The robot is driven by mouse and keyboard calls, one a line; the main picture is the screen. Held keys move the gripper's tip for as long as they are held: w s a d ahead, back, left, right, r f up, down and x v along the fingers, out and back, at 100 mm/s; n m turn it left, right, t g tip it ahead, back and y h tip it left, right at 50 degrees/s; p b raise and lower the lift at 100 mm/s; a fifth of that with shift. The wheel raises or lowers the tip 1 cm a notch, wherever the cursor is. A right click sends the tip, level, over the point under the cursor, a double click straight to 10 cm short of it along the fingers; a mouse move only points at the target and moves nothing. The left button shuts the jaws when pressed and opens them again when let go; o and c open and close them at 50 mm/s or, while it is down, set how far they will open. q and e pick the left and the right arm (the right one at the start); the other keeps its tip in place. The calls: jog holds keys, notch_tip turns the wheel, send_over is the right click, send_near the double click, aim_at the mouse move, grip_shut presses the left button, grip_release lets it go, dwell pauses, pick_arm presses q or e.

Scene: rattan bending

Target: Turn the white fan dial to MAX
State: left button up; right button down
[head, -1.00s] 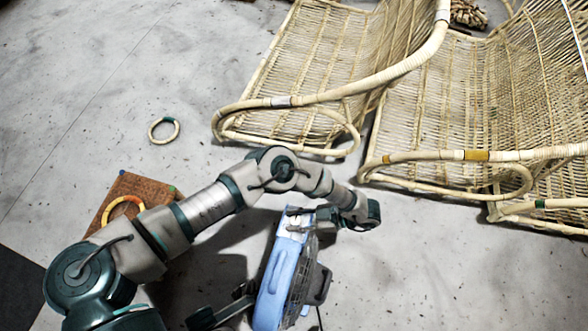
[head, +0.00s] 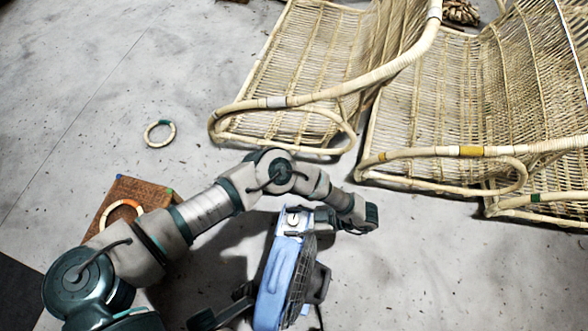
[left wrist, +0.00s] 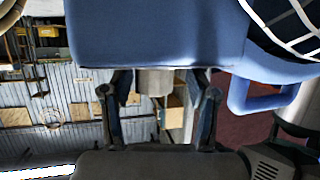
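The blue fan (head: 277,278) stands on the floor at the bottom centre of the head view. Its upper end has a whitish panel (head: 293,221) with a small dark mark. My left gripper (head: 306,217) is just right of this panel. In the left wrist view the pale grey-white dial (left wrist: 154,82) projects below the blue fan body (left wrist: 155,35). The left gripper's two fingers (left wrist: 158,85) are spread, one on each side of the dial, with visible gaps. The dial's marking is not readable. My right gripper is not in view.
Rattan loungers (head: 310,75) fill the upper right. Another rattan ring (head: 160,133) lies on the floor. Grey floor is clear at the lower right.

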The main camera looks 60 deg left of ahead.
aim_at(293, 221)
pick_arm(q)
notch_tip(293, 221, up, 10)
jog(key=shift+f, duration=0.1)
dwell(0.4)
dwell(0.4)
